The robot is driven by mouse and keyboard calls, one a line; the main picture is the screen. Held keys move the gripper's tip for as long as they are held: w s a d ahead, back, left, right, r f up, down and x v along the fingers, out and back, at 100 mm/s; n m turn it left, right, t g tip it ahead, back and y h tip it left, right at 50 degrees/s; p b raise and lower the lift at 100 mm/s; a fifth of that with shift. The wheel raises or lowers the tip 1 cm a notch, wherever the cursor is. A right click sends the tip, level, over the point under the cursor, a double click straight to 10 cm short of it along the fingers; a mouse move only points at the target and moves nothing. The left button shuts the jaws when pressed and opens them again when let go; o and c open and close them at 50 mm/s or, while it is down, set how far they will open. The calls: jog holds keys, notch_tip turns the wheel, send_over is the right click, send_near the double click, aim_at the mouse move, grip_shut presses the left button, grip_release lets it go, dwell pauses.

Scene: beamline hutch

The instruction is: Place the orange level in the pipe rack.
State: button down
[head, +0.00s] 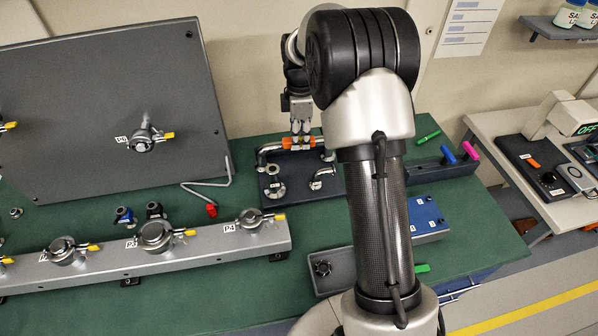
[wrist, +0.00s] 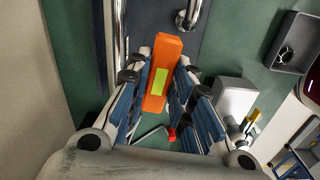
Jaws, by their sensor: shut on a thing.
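The orange level (head: 299,142) is between the fingers of my gripper (head: 300,128), over the back part of the pipe rack. In the wrist view the level (wrist: 157,100) shows its yellow-green vial and is gripped by the blue-padded fingers (wrist: 160,82) on both sides. The pipe rack (head: 316,191) is a dark blue base with bent silver pipes, and it also shows in the wrist view (wrist: 213,45). The level lies roughly along the rear silver pipe. I cannot tell whether it touches the rack. My arm hides the rack's right part.
A grey rail with clamped fittings (head: 185,246) runs along the front left. A large grey panel (head: 110,95) stands behind it. A red-tipped bent tool (head: 211,210) lies left of the rack. A holder with coloured handles (head: 445,168) is to the right.

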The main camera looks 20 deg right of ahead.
aim_at(300, 178)
notch_tip(300, 178, down, 14)
jog(key=b, duration=0.2)
jog(key=shift+f+b, duration=0.25)
jog(key=shift+b, duration=0.1)
jog(key=shift+f, duration=0.25)
jog(key=c, duration=1.4)
grip_release()
jog(key=shift+r, duration=0.1)
